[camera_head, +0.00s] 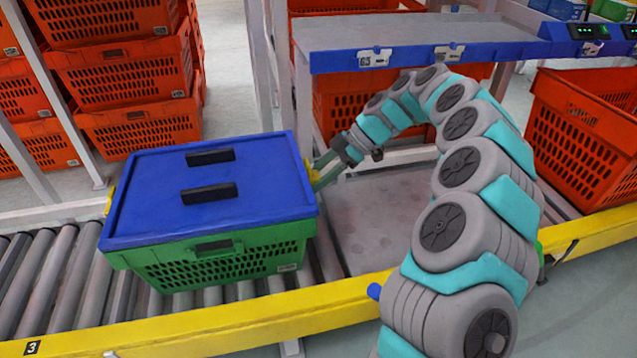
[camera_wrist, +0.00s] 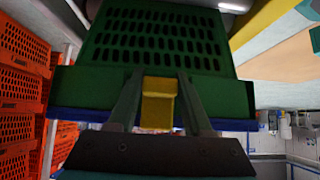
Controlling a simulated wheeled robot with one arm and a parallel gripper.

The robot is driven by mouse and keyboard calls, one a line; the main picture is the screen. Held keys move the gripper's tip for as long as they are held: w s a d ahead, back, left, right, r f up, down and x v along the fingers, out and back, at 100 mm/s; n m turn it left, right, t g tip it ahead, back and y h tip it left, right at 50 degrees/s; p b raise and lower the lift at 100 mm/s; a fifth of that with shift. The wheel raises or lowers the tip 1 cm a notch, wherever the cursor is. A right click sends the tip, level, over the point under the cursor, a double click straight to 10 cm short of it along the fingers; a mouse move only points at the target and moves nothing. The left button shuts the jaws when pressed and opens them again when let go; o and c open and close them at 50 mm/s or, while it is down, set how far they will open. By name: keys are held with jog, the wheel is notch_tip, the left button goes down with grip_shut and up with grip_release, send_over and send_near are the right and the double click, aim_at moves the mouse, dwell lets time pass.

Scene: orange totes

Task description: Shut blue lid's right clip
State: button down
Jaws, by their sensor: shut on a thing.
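The blue lid (camera_head: 250,178) with two black handles lies on top of the green crate (camera_head: 222,262) on the roller conveyor. The yellow right clip (camera_head: 310,170) is at the lid's right end, partly hidden by my gripper (camera_head: 318,180). In the wrist view the yellow clip (camera_wrist: 158,105) sits between the two fingers of my gripper (camera_wrist: 161,82), against the green rim. I cannot tell whether it is fully latched. The fingers are shut on the clip. The lid's edge (camera_wrist: 80,114) shows below the rim there. Another yellow clip (camera_head: 109,201) is at the lid's left end.
A shelf with a blue front edge (camera_head: 430,57) stands above and behind my arm. Orange totes are stacked at the left (camera_head: 125,70), and another tote (camera_head: 585,125) stands at the right. A yellow conveyor rail (camera_head: 220,326) runs in front. A grey plate (camera_head: 380,225) lies right of the crate.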

dwell(0.3)
jog(key=shift+c, duration=1.6)
grip_release()
jog(key=shift+d, duration=0.1)
jog(key=v, duration=0.7)
jog(key=shift+d+r, duration=0.2)
jog(key=shift+r, duration=0.05)
